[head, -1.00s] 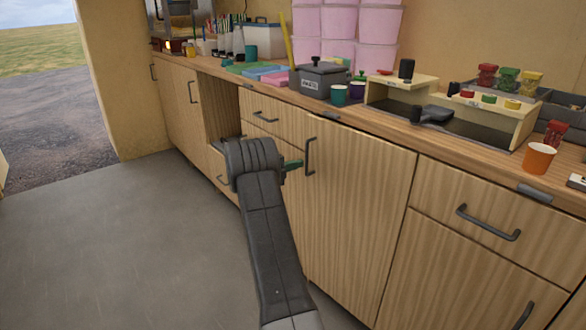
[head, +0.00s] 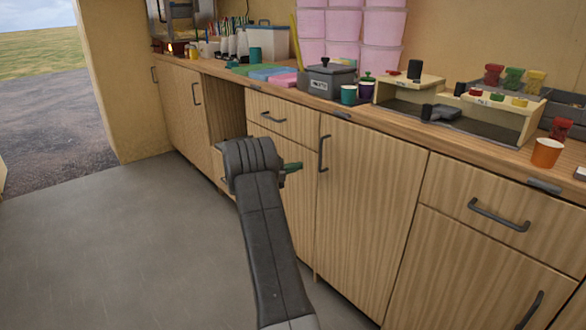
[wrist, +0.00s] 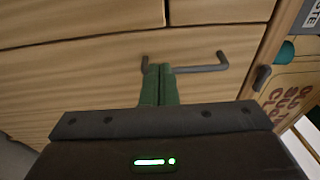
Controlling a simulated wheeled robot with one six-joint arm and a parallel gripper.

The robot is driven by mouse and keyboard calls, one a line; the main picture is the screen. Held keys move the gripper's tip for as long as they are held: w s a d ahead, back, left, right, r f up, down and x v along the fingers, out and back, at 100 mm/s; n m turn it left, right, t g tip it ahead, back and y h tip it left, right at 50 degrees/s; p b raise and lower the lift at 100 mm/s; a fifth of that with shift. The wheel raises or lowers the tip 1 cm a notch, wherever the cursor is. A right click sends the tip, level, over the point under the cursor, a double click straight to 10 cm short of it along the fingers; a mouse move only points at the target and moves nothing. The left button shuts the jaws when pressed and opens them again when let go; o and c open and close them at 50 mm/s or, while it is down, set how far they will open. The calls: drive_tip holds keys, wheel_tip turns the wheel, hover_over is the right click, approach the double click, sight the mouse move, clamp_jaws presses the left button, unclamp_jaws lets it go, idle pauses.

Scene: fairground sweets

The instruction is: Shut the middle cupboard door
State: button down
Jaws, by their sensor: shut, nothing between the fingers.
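The middle cupboard door (head: 370,200) is a tall wood-grain panel with a dark upright handle (head: 323,153) near its left edge. It looks flush with the fronts beside it, with only a thin seam. My gripper (head: 292,167) has green fingers, shut and empty, just left of that handle in the head view. In the wrist view, which looks turned on its side, the shut fingertips (wrist: 158,70) overlap one end of the handle (wrist: 200,68). I cannot tell whether they touch it. My arm hides part of the lower fronts.
The counter above holds a grey labelled box (head: 330,80), cups and a tray. The grey floor (head: 120,250) at left is clear.

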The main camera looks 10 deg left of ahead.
drive_tip(key=a+p, duration=0.1)
drive_tip(key=a, duration=0.8)
drive_tip(key=shift+a+p, duration=0.15)
drive_tip(key=shift+p, duration=0.15)
